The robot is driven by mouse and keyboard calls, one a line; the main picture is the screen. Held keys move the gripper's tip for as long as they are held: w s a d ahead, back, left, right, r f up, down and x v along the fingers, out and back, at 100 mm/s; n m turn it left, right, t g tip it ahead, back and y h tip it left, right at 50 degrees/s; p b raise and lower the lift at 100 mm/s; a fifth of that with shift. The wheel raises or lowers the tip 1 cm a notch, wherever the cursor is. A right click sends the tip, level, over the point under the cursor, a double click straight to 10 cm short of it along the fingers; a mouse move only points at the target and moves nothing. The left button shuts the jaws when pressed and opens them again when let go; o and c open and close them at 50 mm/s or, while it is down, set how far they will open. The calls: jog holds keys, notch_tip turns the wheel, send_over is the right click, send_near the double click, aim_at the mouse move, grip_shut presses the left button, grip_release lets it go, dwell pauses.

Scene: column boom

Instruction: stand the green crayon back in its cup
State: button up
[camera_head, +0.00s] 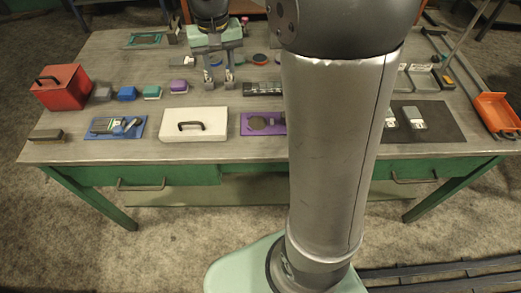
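My gripper (219,83) points down over the back middle of the table (225,95). Its two fingers are apart, with a gap between them, and I see nothing held. I cannot make out a green crayon or its cup for certain. My own arm column hides a wide strip of the table right of the middle. A small green block (152,92) stands in a row left of my gripper; it does not look like a crayon. A blue tray (142,131) at the front left holds small items, too small to tell apart.
A red box (62,87) stands at the left. A white handled box (194,124) and a purple plate (247,124) lie at the front. A black mat (444,122) and an orange bin (497,112) are at the right. Bare tabletop lies between the rows.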

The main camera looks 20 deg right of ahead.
jog(key=s+f+n, duration=0.1)
jog(key=s+f, duration=0.2)
jog(key=s, duration=0.8)
jog(key=s+f, duration=0.4)
jog(key=s, duration=0.8)
jog(key=shift+d+n, duration=0.2)
jog(key=shift+n, duration=0.2)
jog(key=shift+r, duration=0.1)
jog(key=shift+c, duration=0.4)
